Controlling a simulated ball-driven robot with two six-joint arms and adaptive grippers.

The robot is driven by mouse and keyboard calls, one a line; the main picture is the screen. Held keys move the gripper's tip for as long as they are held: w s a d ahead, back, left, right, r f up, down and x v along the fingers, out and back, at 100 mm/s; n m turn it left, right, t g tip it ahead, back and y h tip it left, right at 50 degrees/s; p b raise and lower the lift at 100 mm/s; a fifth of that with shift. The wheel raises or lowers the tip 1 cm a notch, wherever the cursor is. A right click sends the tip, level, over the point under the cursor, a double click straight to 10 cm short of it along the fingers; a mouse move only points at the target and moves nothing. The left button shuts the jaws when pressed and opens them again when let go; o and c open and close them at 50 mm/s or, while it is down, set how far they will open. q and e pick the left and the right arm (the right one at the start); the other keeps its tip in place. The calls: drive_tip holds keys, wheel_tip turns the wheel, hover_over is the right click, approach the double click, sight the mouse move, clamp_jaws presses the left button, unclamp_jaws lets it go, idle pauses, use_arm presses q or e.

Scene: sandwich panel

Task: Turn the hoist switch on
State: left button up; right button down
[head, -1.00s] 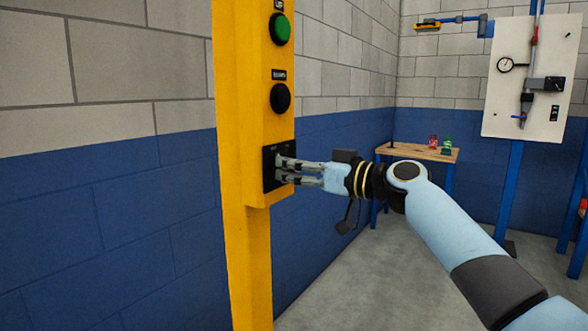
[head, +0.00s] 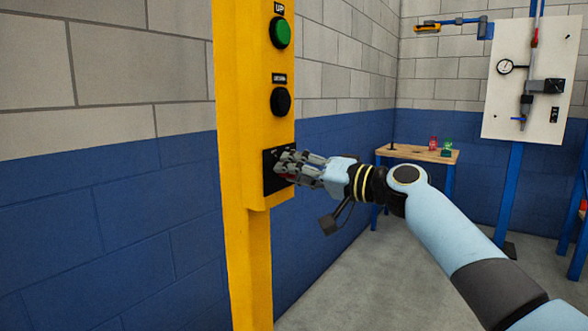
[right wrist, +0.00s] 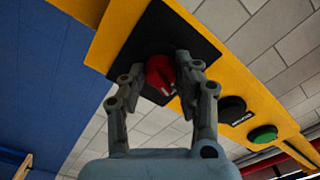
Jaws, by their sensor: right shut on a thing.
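The hoist switch is a red knob (right wrist: 160,75) on a black square plate (right wrist: 140,42), on the yellow post (head: 247,215). The black plate also shows in the head view (head: 270,178), partly hidden behind my fingers. My right gripper (head: 287,166) reaches it from the right and is turned about its own axis. In the right wrist view the two fingers of my right gripper (right wrist: 165,82) are shut on the red knob, one on each side. A white mark shows on the knob. My left gripper is not in view.
Above the switch on the post are a black button (head: 280,100) and a green UP button (head: 280,32). A wooden table (head: 420,153) with small red and green items stands behind my right arm. A white panel (head: 497,120) with a gauge stands at the right.

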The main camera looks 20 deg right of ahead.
drive_tip(key=shift+m, duration=0.8)
drive_tip(key=c, duration=0.9)
unclamp_jaws()
drive_tip(key=shift+c, duration=0.2)
drive_tip(key=v, duration=1.2)
